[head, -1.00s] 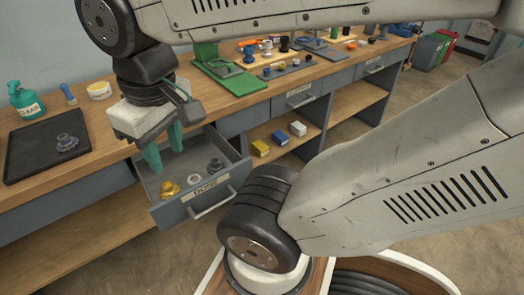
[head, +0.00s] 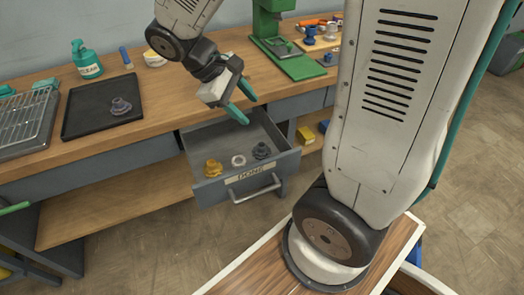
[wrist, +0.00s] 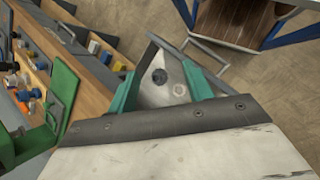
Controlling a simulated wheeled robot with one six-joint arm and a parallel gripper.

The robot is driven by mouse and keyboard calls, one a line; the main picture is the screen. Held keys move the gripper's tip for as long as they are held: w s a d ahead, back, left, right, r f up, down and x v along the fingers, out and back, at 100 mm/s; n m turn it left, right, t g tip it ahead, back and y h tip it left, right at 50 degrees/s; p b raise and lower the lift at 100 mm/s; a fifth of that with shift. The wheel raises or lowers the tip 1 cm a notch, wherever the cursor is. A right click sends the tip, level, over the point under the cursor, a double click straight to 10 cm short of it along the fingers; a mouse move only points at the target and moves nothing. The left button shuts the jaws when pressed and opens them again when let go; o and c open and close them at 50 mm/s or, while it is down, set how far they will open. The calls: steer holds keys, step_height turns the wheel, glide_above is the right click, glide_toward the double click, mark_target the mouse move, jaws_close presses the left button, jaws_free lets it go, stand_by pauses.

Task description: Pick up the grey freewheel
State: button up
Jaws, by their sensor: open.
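My gripper (head: 247,109) is open and empty, tilted above the back of an open drawer (head: 207,188) labelled DONE. In the drawer are a yellow part (head: 213,168), a pale silver ring-like part (head: 238,160) and a dark grey part (head: 261,150). A purplish-grey flanged part (head: 121,106) sits on a black tray (head: 84,128) on the bench. I cannot tell for sure which of the grey parts is the freewheel.
A green press (head: 280,45) stands on the bench right of my gripper. A wire rack (head: 28,120), green spray bottle (head: 87,60) and white tub (head: 154,57) are at the left. The drawer's walls and front handle (head: 256,190) stick out from the bench.

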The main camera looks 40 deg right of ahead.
steer(key=w+f+n+g+h, duration=0.1)
steer(key=w+f+n+h, duration=0.5)
steer(key=f, duration=0.5)
steer(key=n+h, duration=0.1)
steer(key=n, duration=0.2)
glide_toward(262, 146)
steer(key=a+r, duration=0.2)
steer(key=shift+s+a+r+t, duration=0.1)
steer(key=shift+s+a+t, duration=0.2)
steer(key=shift+s+a, duration=0.1)
steer(key=shift+d+f+n+h, duration=0.15)
steer(key=shift+f+n+h, duration=0.15)
steer(key=x, duration=1.1)
steer(key=shift+d+f, duration=0.2)
steer(key=shift+d, duration=0.1)
steer(key=shift+c, duration=0.3)
jaws_close()
